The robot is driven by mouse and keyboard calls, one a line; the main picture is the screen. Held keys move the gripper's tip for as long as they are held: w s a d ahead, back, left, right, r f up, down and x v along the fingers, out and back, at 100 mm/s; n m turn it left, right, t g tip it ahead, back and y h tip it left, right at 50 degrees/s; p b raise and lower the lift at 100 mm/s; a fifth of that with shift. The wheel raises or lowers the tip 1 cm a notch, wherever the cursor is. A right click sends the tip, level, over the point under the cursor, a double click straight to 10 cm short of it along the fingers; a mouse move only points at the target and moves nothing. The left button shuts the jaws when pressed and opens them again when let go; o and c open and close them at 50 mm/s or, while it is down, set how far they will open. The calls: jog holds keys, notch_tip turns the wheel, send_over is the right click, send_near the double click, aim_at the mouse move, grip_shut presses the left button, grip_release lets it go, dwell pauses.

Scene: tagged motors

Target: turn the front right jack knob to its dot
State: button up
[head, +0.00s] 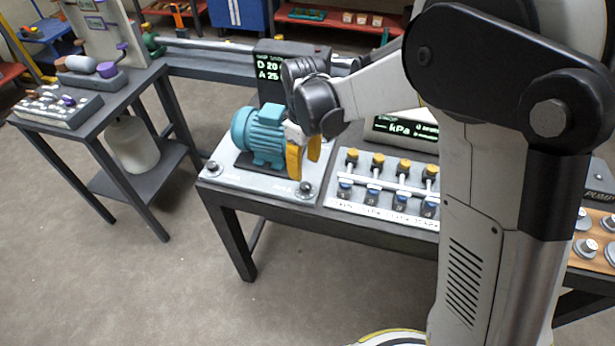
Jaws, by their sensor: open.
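The teal motor (262,137) stands on a light base plate (257,180) at the left end of the middle bench. The front right jack knob (305,188) is a small dark round knob at the plate's front right corner. A similar front left jack knob (212,167) sits at the plate's left corner. The knob's dot is too small to make out. My gripper (304,158) has yellow fingers pointing down, spread apart and empty. It is beside the motor's right end and appears above the front right knob. Whether it touches anything cannot be told.
A dark display (284,62) with green text stands behind the motor. To the right is a panel of yellow-capped valves (404,167) with blue parts in front. A side table (120,95) holding parts stands left. My arm hides the bench's right part. Floor in front is clear.

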aim_at(305, 185)
notch_tip(305, 185, down, 8)
jog(key=b, duration=0.2)
jog(key=shift+f+b, duration=0.25)
jog(key=shift+b, duration=0.1)
jog(key=shift+c, duration=0.6)
grip_shut()
